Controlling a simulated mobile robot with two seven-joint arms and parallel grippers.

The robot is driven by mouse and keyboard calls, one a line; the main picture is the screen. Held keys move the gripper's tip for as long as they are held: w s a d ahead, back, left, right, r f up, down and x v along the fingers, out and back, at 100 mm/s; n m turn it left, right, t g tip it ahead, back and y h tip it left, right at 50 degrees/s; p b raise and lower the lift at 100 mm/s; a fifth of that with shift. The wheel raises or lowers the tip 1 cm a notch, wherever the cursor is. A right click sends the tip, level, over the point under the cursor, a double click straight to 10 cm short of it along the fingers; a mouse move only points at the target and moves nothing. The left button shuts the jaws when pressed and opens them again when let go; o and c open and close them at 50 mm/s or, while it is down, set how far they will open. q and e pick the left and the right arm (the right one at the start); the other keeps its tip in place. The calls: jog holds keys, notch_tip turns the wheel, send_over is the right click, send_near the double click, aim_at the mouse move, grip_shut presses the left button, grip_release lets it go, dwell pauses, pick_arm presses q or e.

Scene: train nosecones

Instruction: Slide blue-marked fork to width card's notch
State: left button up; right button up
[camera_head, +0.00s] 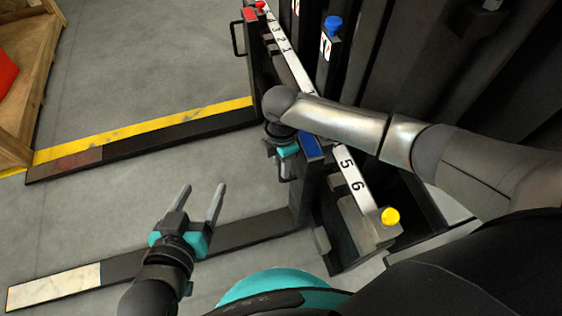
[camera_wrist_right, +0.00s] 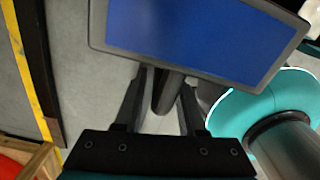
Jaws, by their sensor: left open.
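The blue-marked fork (camera_head: 215,237) lies low across the floor, with a pale tip at left and a blue plate (camera_head: 310,146) on its upright. The blue plate fills the top of the right wrist view (camera_wrist_right: 195,35). My right gripper (camera_head: 284,149) is at this upright. In the wrist view its fingers (camera_wrist_right: 166,92) stand either side of a dark handle bar (camera_wrist_right: 167,98); whether they grip it is unclear. My left gripper (camera_head: 202,204) is open and empty above the floor. A white numbered strip (camera_head: 290,62) runs along the carriage; I cannot make out a width card or notch.
A second fork (camera_head: 150,139) with a red plate (camera_head: 250,14) lies farther away along a yellow floor line (camera_head: 140,128). A blue knob (camera_head: 333,23) and a yellow knob (camera_head: 390,216) stand on the carriage. A wooden crate (camera_head: 30,85) is at left. Floor between the forks is clear.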

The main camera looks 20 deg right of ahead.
grip_shut()
jog(key=shift+r, duration=0.1)
dwell(1.0)
